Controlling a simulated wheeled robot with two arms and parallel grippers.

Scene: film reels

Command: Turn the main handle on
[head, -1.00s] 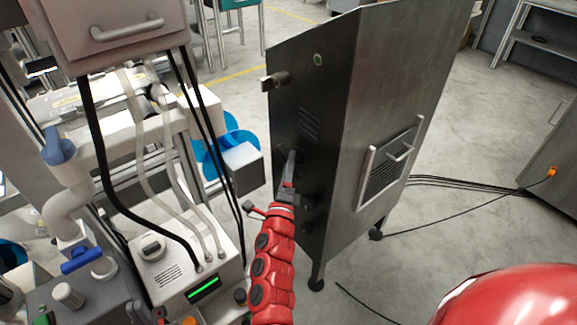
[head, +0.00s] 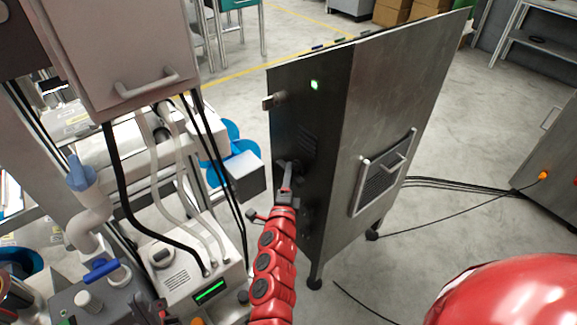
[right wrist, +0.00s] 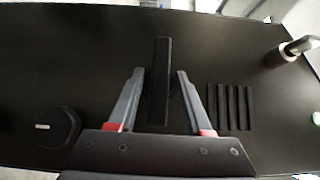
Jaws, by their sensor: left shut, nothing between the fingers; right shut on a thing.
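The main handle is a black bar on the dark front of a tall metal cabinet (head: 400,90). In the right wrist view the handle (right wrist: 161,70) stands lengthwise between the two grey fingers of my right gripper (right wrist: 161,85), which is shut on it. In the head view my right gripper (head: 287,180) is at the cabinet front at mid height, and it partly hides the handle. A small lamp (head: 315,85) high on the cabinet front glows bright green. My left gripper is not clearly visible; only a dark red part shows at the lower left edge.
A round black knob (right wrist: 58,128) and vent slots (right wrist: 230,107) flank the handle. A metal latch (head: 273,101) sticks out higher up. A white machine (head: 195,275) with hoses and cables stands left of my right arm.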

